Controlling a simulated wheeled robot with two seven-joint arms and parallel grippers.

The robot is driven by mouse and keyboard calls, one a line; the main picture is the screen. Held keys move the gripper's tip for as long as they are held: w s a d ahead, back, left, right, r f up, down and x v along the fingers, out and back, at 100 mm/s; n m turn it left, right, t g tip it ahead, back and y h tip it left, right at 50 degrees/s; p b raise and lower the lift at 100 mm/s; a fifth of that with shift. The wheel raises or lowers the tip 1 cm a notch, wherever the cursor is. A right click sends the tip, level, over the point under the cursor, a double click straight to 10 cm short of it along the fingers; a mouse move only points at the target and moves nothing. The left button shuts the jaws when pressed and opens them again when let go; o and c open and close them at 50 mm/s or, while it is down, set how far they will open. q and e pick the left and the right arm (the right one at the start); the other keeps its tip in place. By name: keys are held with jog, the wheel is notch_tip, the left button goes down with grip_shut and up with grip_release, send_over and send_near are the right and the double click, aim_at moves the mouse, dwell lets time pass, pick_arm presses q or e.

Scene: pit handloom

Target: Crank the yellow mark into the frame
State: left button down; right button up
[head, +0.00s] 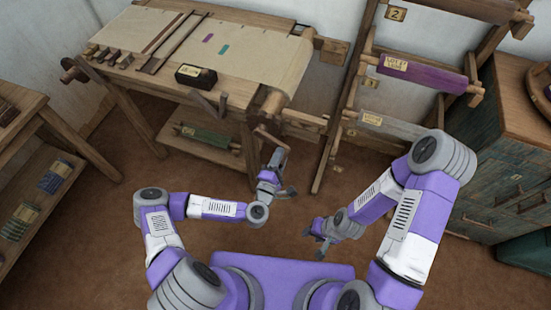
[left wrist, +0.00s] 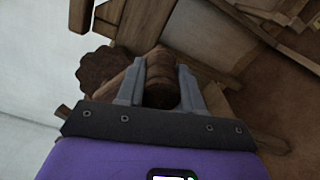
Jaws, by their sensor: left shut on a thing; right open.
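The loom cloth (head: 255,50) is pale, with a purple mark (head: 208,38) and a teal mark (head: 223,50). I cannot make out a yellow mark. Wooden bars (head: 172,43) cross the cloth to the left of these marks. A wooden crank (head: 266,137) hangs at the loom's right front corner. My left gripper (head: 277,160) is shut on the crank's handle; the left wrist view shows the round wooden handle (left wrist: 161,85) between its two fingers. My right gripper (head: 318,235) is open and empty, low over the floor and away from the loom.
A black box with a label (head: 196,76) sits on the loom's front edge. A rack with a purple roll (head: 423,73) stands to the right, beside a teal-fronted cabinet (head: 500,170). A wooden shelf (head: 60,130) stands at left. Brown floor (head: 110,225) is clear between.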

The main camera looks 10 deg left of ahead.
pick_arm(q)
jog(key=shift+r, duration=0.25)
jog(key=c, duration=0.7)
grip_release()
jog(key=shift+c, duration=0.2)
jog(key=shift+s+f, duration=0.1)
jog(key=p+v, duration=0.1)
jog(key=v, duration=0.6)
jog(key=shift+s, duration=0.2)
